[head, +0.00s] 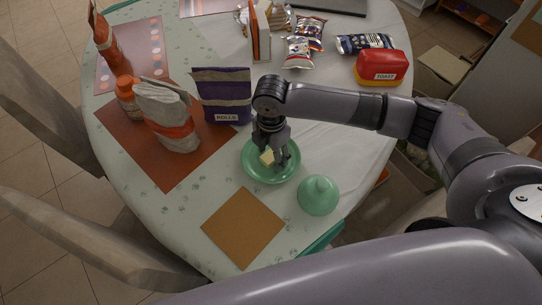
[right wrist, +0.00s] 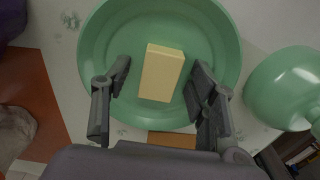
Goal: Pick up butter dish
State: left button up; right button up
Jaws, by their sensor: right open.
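The butter dish base (head: 256,176) is a round green plate on the table, and it fills the upper middle of the right wrist view (right wrist: 98,40). A pale yellow block of butter (head: 267,157) lies on it, clear in the right wrist view (right wrist: 161,73). The green domed lid (head: 318,196) with a knob stands apart on the table, right of the plate; it also shows in the right wrist view (right wrist: 285,88). My right gripper (head: 270,158) is over the plate, pointing down. Its open fingers (right wrist: 158,90) are on either side of the butter, with gaps visible. My left gripper is not in view.
An orange-brown square mat (head: 243,227) lies in front of the plate. A purple rolls bag (head: 222,96), a paper bag (head: 168,118) and an orange-capped bottle (head: 128,97) stand behind and left.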

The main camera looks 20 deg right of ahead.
grip_shut()
dwell(0.7)
